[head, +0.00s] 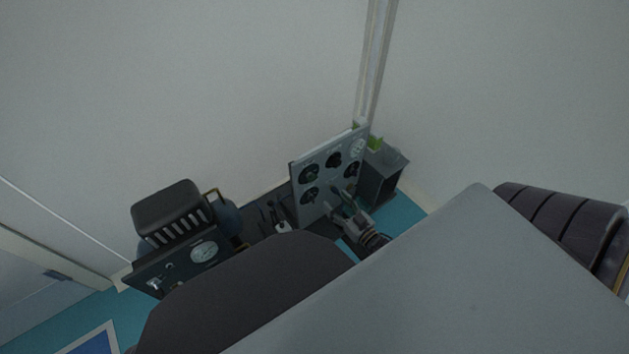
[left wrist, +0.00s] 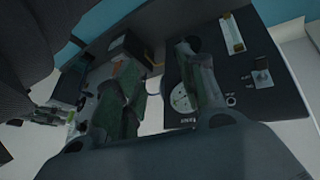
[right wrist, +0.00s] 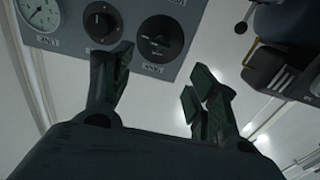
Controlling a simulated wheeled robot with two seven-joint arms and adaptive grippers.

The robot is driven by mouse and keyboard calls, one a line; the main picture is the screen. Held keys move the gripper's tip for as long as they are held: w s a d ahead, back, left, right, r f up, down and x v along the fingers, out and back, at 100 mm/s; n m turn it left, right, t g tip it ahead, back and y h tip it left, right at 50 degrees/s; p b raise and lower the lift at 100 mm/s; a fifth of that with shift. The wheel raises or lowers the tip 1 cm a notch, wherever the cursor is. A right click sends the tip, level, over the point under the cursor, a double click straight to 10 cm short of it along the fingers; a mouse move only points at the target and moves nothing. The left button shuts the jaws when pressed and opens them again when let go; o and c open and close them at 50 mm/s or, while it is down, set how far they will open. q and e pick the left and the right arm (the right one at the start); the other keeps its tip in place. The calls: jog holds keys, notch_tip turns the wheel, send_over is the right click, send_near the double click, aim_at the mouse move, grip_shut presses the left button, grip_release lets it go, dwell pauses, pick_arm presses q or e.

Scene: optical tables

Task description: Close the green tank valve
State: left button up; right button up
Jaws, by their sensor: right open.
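A grey upright panel (head: 320,172) with several round black knobs and a pale gauge stands near the wall corner. My right gripper (head: 340,203) is close in front of its lower right part. In the right wrist view the gripper (right wrist: 160,76) is open and empty, with a black knob (right wrist: 161,38) just beyond the gap between its fingers. A second knob (right wrist: 102,21) and a gauge (right wrist: 40,12) are to the left. Labels are unreadable, and I cannot tell which knob is the green tank valve. My left gripper (left wrist: 157,65) has its fingers apart and looks empty.
A dark instrument box (head: 172,207) with a slotted front stands at left, behind a dark panel (head: 180,262) with a round gauge (head: 203,252). A dark grey box (head: 380,178) stands right of the upright panel. Teal surface (head: 402,217) shows at right. Walls are close behind.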

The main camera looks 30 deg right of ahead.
aim_at(314, 180)
jog(key=w+b, duration=0.1)
jog(key=w, duration=0.2)
jog(key=w+b, duration=0.1)
jog(key=w, duration=0.3)
jog(key=w+a+b, duration=0.1)
jog(key=w, duration=0.2)
jog(key=shift+w, duration=0.3)
pick_arm(q)
notch_tip(314, 180, down, 7)
jog(key=d+t+h+b, duration=0.1)
jog(key=shift+w+d+f+n, duration=0.2)
jog(key=shift+n, duration=0.1)
pick_arm(e)
jog(key=shift+w, duration=1.25)
jog(key=shift+c, duration=0.3)
jog(key=c, duration=1)
